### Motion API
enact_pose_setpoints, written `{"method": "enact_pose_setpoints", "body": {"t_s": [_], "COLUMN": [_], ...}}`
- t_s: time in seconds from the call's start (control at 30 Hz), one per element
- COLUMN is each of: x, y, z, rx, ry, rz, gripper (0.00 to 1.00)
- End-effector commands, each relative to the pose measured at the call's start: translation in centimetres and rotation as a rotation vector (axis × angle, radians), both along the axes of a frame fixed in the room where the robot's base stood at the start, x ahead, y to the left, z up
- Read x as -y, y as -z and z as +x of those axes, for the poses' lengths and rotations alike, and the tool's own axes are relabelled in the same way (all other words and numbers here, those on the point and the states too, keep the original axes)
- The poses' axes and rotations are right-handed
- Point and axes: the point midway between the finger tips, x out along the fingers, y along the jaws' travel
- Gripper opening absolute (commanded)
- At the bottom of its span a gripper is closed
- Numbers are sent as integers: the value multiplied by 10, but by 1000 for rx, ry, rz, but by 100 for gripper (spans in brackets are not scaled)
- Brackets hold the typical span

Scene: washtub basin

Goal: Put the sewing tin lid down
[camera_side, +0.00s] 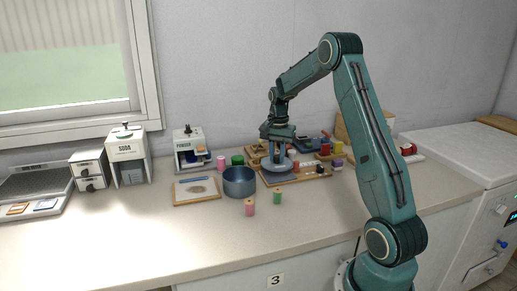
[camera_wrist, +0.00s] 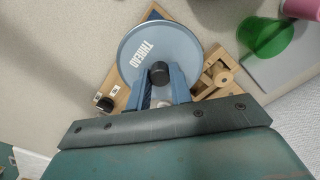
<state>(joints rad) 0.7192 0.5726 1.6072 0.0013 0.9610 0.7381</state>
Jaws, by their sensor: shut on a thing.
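The sewing tin lid (camera_wrist: 185,44) is a round blue-grey disc marked THREAD with a black knob. My gripper (camera_wrist: 161,88) is shut on the knob in the wrist view, one blue finger on each side. In the side view my gripper (camera_side: 276,150) points down with the lid (camera_side: 285,165) beneath it, over a wooden board (camera_side: 300,173) with a dark grey mat (camera_side: 278,178). I cannot tell whether the lid touches anything below. The open blue tin (camera_side: 239,184) stands on the counter to the left of my gripper.
A pink spool (camera_side: 250,208) and a green spool (camera_side: 277,196) stand in front. Several small items crowd the board's right.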

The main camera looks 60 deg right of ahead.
Motion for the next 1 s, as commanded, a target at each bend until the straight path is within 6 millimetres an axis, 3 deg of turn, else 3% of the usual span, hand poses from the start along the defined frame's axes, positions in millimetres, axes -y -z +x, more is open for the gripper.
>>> {"method": "enact_pose_setpoints", "body": {"t_s": [0.3, 0.77, 0.8, 0.9, 1.0], "x": [0, 0, 0, 0, 0], "y": [34, 38, 39, 39, 39], "z": [0, 0, 0, 0, 0], "rx": [-2, -1, -2, -1, -1], "ry": [0, 0, 0, 0, 0], "rz": [2, 1, 2, 1, 1], "gripper": [0, 0, 23, 43, 43]}}
